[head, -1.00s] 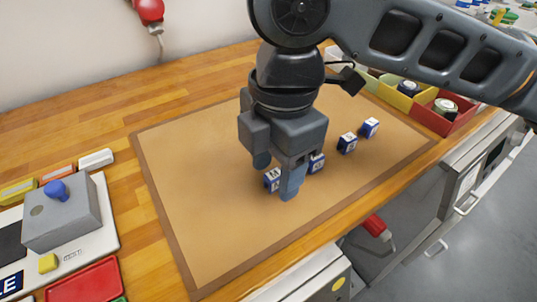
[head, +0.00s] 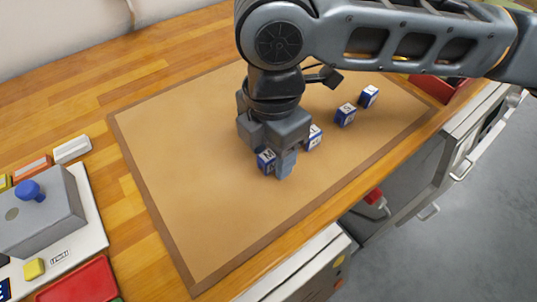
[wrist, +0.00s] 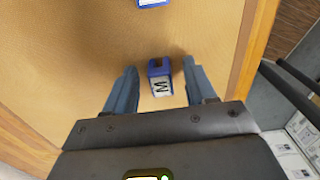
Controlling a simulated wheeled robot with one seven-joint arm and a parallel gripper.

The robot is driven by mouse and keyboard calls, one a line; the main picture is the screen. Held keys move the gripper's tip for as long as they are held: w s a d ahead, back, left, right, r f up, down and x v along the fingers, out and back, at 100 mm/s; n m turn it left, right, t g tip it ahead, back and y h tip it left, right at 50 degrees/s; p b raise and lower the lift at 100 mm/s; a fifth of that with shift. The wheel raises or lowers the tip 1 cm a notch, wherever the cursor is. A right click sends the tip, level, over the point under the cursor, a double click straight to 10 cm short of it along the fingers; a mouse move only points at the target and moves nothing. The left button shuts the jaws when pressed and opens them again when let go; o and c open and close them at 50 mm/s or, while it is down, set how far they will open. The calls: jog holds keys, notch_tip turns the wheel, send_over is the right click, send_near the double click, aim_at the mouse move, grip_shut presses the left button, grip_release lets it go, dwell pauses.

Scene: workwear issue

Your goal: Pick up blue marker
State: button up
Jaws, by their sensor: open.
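No pen-like blue marker is plain to see; the blue things on the mat are several small blue-and-white lettered blocks. My gripper (head: 277,163) is low over the mat at this block. In the wrist view my gripper (wrist: 162,88) is open, with a finger on either side of the block and gaps showing. A second block (head: 313,138) is just behind, partly hidden by my gripper, and two more (head: 345,115) (head: 368,97) stand farther right.
The tan mat (head: 190,170) has free room left of my gripper. A grey box with a blue knob (head: 40,215), a red tray (head: 80,283) and a white block (head: 72,149) are at the left. A red bin (head: 440,88) is at the back right.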

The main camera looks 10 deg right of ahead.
jog(key=shift+f, duration=0.2)
jog(key=c, duration=1)
jog(key=shift+r, duration=0.15)
grip_shut()
jog(key=shift+r, duration=0.25)
jog(key=r, duration=0.3)
jog(key=shift+w+d+r, duration=0.15)
jog(key=shift+d+r, duration=0.1)
jog(key=shift+r, duration=0.1)
jog(key=w+d+r+b, duration=0.1)
jog(key=w+d+r, duration=0.3)
jog(key=d, duration=0.6)
notch_tip(320, 180, up, 2)
jog(key=shift+d+r, duration=0.2)
jog(key=shift+r, duration=0.05)
